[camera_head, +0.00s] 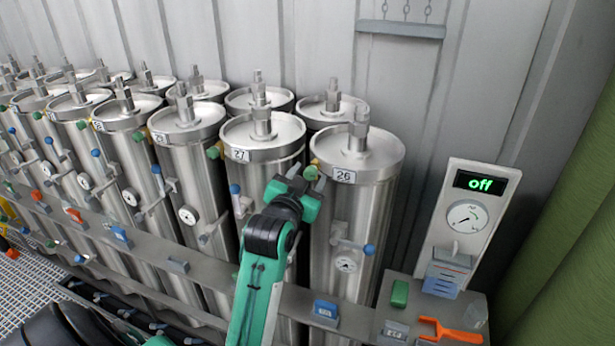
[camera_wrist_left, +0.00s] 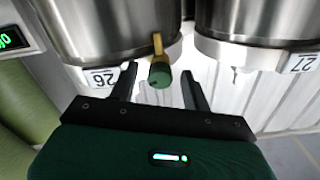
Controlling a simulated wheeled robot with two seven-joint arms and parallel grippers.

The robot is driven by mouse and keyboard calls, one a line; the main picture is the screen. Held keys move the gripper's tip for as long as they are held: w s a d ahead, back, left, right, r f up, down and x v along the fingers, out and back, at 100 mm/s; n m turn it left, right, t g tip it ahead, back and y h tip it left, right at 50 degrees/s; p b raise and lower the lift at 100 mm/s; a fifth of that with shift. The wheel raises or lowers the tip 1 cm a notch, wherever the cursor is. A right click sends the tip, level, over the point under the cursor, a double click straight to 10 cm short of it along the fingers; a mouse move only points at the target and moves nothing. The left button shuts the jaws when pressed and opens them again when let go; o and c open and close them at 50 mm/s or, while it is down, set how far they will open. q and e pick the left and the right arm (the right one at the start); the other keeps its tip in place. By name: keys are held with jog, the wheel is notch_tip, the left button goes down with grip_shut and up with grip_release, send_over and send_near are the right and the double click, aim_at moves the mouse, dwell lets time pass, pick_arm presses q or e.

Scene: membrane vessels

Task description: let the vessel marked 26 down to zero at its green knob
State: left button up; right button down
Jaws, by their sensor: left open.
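The vessel marked 26 (camera_head: 358,205) is a tall steel cylinder at the right end of the front row. Its label (camera_head: 343,175) is on the upper rim. In the left wrist view, upside down, the label 26 (camera_wrist_left: 103,78) shows at the left. The green knob (camera_wrist_left: 159,76) on a brass stem hangs beside this vessel. My left gripper (camera_head: 316,178) is at the vessel's upper left side. In the wrist view, its open fingers (camera_wrist_left: 159,90) stand either side of the green knob, with gaps on both sides. My right gripper is not in view.
Vessel 27 (camera_head: 262,150) stands close on the left, with several more beyond. Vessel 26 also has a small gauge (camera_head: 346,264) and a blue knob (camera_head: 369,249) lower down. A panel reading "off" (camera_head: 481,183) stands right. An orange tool (camera_head: 450,332) lies on the shelf.

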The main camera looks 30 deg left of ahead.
pick_arm(q)
jog(key=c, duration=1)
